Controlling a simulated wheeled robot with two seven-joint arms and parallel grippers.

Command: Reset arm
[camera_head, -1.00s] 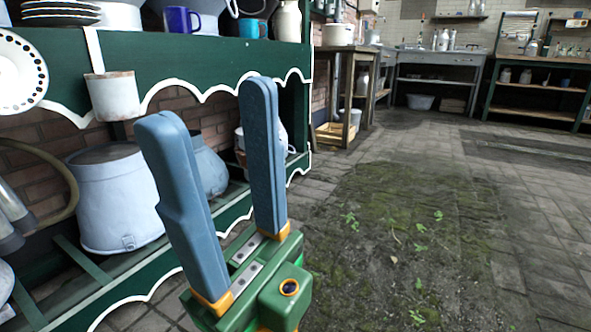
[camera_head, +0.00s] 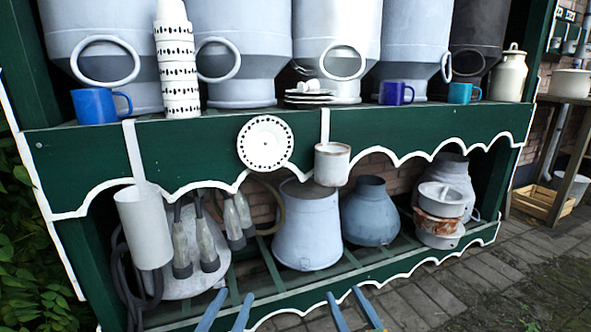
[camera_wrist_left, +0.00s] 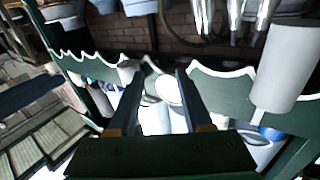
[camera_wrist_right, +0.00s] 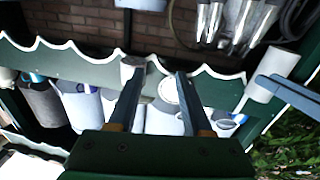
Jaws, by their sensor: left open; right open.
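My left gripper (camera_head: 226,311) shows at the bottom edge of the head view, with two blue fingers spread apart. My right gripper (camera_head: 353,306) is to its right, also with its fingers spread. Both are empty, low in front of the green shelf (camera_head: 80,160); only their finger ends show there. Each wrist view shows its own open fingers, the left wrist view (camera_wrist_left: 162,78) and the right wrist view (camera_wrist_right: 158,78), with nothing between them. The other gripper's blue fingers (camera_wrist_right: 288,92) show at the right of the right wrist view.
Large churns (camera_head: 235,40) and mugs, such as a blue mug (camera_head: 92,106), stand on the upper shelf board. A white cylinder (camera_head: 145,225) and a plate (camera_head: 265,143) hang on its front. A bucket (camera_head: 308,225) stands below. Paved floor (camera_head: 540,260) is clear at right.

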